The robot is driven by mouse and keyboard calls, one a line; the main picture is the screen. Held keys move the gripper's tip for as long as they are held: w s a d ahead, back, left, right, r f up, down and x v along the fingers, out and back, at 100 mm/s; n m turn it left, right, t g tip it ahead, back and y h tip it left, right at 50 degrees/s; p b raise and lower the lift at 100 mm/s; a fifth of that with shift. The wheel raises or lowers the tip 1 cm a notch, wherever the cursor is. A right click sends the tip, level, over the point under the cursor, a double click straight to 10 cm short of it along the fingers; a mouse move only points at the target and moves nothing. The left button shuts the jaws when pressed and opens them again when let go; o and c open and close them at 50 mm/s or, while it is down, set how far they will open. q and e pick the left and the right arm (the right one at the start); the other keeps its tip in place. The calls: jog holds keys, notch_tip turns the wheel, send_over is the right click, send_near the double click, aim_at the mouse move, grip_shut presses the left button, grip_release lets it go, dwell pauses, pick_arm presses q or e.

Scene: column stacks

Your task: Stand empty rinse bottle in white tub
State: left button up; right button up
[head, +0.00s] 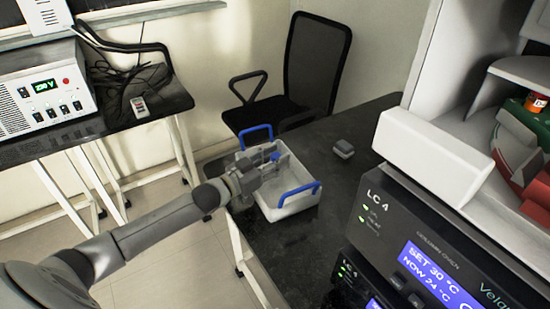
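The white tub (297,205) with two blue handles stands on the dark bench, left of the stacked instruments. My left gripper (279,163) reaches in from the left and is over the tub, covering part of its inside. A small blue and pale shape (273,155) shows at the fingers. I cannot tell whether it is part of the rinse bottle, or whether the fingers are shut on it. No whole bottle can be made out. My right gripper is not in view.
A small grey box (343,149) lies on the dark bench (352,183) behind the tub. The LC 4 column oven (420,235) stands close on the right. A black chair (312,65) is behind the bench. A power supply (45,90) is on the left table.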

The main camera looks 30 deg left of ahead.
pick_arm(q)
jog(key=o, duration=0.3)
jog(key=shift+r, duration=0.35)
jog(key=shift+r+p, duration=0.45)
jog(key=shift+r, duration=0.1)
jog(key=shift+f+v, duration=0.15)
jog(key=shift+v, duration=2.85)
jog(key=shift+f+v, duration=0.1)
jog(key=shift+v, duration=2.9)
